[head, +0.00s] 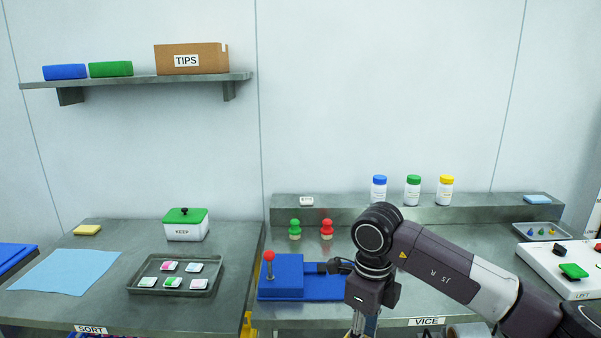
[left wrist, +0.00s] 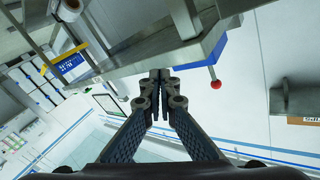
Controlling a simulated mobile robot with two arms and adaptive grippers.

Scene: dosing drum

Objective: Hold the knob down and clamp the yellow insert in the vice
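The vice (head: 283,276) is a blue block and bed on the right bench, left of my right arm. A red ball knob (head: 268,256) stands on a stem at its left end. In the left wrist view the knob (left wrist: 215,85) sits at a blue edge, apart from my left gripper (left wrist: 160,78), whose fingertips are together with nothing visible between them. The left gripper is outside the head view. My right gripper (head: 364,324) points down right of the vice and is partly cut off, so its opening is unclear.
Several capped bottles stand on the raised ledge (head: 335,207). A tray (head: 215,281) of coloured pieces and a KEEP box (head: 186,229) are on the left bench. A white LEFT panel (head: 545,262) is at right.

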